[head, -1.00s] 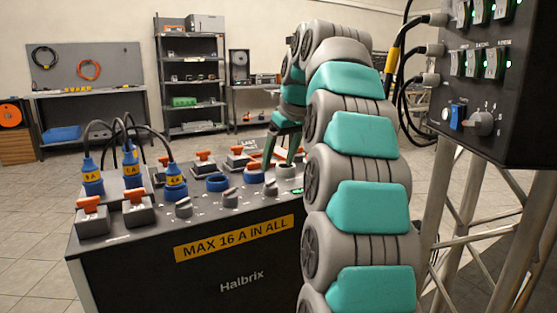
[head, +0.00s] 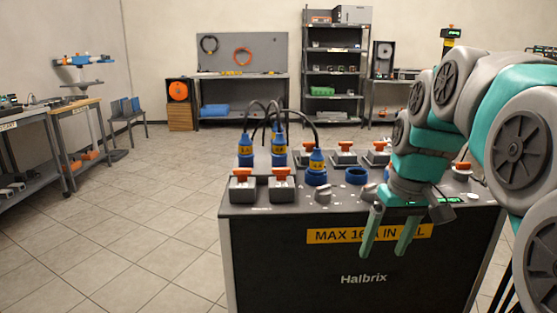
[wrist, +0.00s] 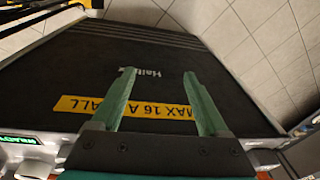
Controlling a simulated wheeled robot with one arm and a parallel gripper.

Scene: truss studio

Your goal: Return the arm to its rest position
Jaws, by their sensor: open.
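My gripper (head: 385,246) hangs pointing down in front of the Halbrix cabinet's dark front face, partly over the yellow "MAX 16 A IN ALL" label (head: 335,236). Its two green fingers are apart with nothing between them. In the wrist view my gripper (wrist: 159,76) is open and empty, with the cabinet front (wrist: 150,60) beyond the fingers. My arm is bent at the right of the head view and hides part of the cabinet's right top.
The cabinet top carries blue plugs (head: 279,157) with black cables, orange-handled switches (head: 283,185) and an empty blue socket (head: 356,176). A workbench (head: 40,140) stands at left, shelves (head: 337,75) at the back. The tiled floor at left (head: 140,220) is clear.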

